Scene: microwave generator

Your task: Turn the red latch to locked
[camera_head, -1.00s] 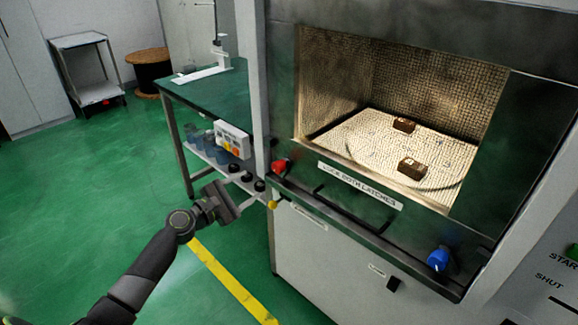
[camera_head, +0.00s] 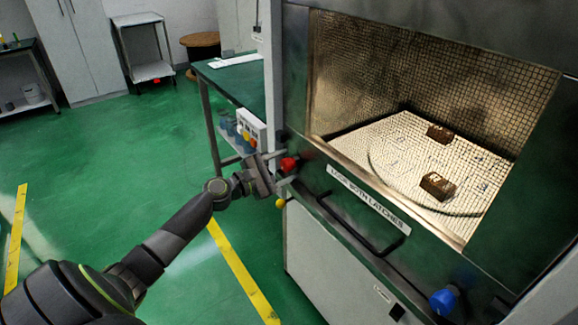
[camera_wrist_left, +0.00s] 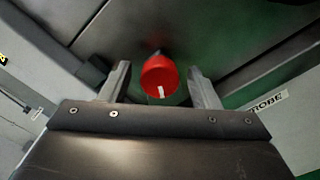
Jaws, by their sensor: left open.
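The red latch (camera_head: 289,164) is a round knob at the left end of the microwave door's lower frame. In the left wrist view the red latch (camera_wrist_left: 160,72) shows a white mark pointing toward the bottom of the picture. My left gripper (camera_head: 281,172) is open, right at the latch in the head view. In the left wrist view my left gripper's fingers (camera_wrist_left: 161,88) stand either side of the knob, with a gap on each side. Whether the tips reach past the knob's face is hard to tell. My right gripper is not in view.
A blue latch (camera_head: 443,300) sits at the door's lower right. A black handle bar (camera_head: 352,232) runs below the label (camera_head: 368,197). A small yellow knob (camera_head: 280,203) is just below the red latch. A green bench (camera_head: 232,88) stands behind; green floor is open at left.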

